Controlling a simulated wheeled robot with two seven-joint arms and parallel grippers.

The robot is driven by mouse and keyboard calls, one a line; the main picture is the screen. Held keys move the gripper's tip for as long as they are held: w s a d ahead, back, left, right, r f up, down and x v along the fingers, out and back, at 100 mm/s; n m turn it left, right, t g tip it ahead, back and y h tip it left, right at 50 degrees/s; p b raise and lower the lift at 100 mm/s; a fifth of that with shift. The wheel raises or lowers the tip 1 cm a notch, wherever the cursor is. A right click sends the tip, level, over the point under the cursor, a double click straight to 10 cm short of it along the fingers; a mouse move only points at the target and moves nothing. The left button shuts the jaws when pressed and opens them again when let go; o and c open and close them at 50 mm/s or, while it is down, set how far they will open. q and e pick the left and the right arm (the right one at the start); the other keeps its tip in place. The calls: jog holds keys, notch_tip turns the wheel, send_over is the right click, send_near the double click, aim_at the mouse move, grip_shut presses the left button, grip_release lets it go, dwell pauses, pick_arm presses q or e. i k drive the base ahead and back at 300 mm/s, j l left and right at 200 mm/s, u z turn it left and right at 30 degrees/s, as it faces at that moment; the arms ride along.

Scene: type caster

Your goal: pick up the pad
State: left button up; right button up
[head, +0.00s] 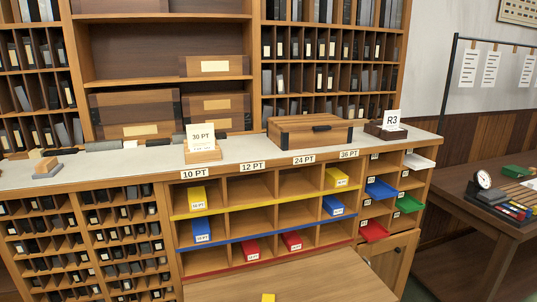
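No object in the head view is clearly marked as the pad, and I cannot tell which one it is. A small yellow piece (268,297) lies on the wooden surface at the bottom edge, partly cut off by the frame. A wooden block on a grey base (46,168) sits at the left end of the counter. A dark flat item with coloured pieces (490,200) lies on the right-hand table. Neither of my grippers is in view.
A pale counter (235,165) runs across, holding a closed wooden case (309,132), a 30 PT card stand (202,145) and an R3 holder (390,125). Below, the pigeonhole rack (262,220) holds yellow, blue and red boxes. The wooden surface (310,282) in front is mostly clear.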

aim_at(48, 167)
jog(key=u, duration=1.3)
